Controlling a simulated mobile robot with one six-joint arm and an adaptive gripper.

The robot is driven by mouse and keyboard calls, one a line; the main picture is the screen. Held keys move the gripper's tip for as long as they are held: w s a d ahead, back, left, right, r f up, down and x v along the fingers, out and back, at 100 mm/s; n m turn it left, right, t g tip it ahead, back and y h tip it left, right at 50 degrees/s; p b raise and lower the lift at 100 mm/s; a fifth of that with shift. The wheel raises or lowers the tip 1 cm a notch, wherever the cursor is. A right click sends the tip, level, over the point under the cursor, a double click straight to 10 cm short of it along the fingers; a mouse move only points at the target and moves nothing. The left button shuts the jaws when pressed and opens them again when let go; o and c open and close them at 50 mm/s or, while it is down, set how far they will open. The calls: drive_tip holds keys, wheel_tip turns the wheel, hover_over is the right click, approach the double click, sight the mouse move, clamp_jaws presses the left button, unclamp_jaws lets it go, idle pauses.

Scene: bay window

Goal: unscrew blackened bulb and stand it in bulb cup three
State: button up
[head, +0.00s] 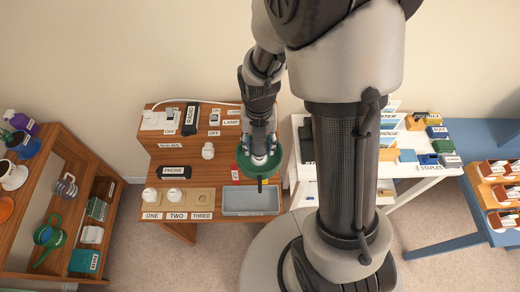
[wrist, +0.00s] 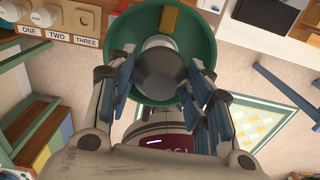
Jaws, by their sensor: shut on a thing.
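The blackened bulb (wrist: 165,75), a dark grey globe with a pale collar, sits inside the green lampshade (wrist: 113,62). My gripper (wrist: 163,78) is shut on it, with fingers on both sides of the globe. In the head view, my gripper (head: 260,160) reaches into the green shade (head: 277,168) and the bulb is hidden. Whether its thread is still engaged cannot be told. The wooden bulb rack (head: 190,207) is at the left front; cups one and two hold white bulbs (head: 150,194) (head: 174,194), and cup three (head: 203,199) looks empty.
A grey tray (head: 250,201) lies right of the rack, below the shade. A white bulb (head: 208,150) stands near the BULBS label. A phone block (head: 174,172) and lamp switch (head: 230,122) are on the wooden desk. A white table (head: 430,165) stands to the right.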

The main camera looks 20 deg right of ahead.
drive_tip(key=shift+r, duration=0.25)
drive_tip(key=shift+r+p, duration=2.1)
drive_tip(key=shift+r, duration=0.45)
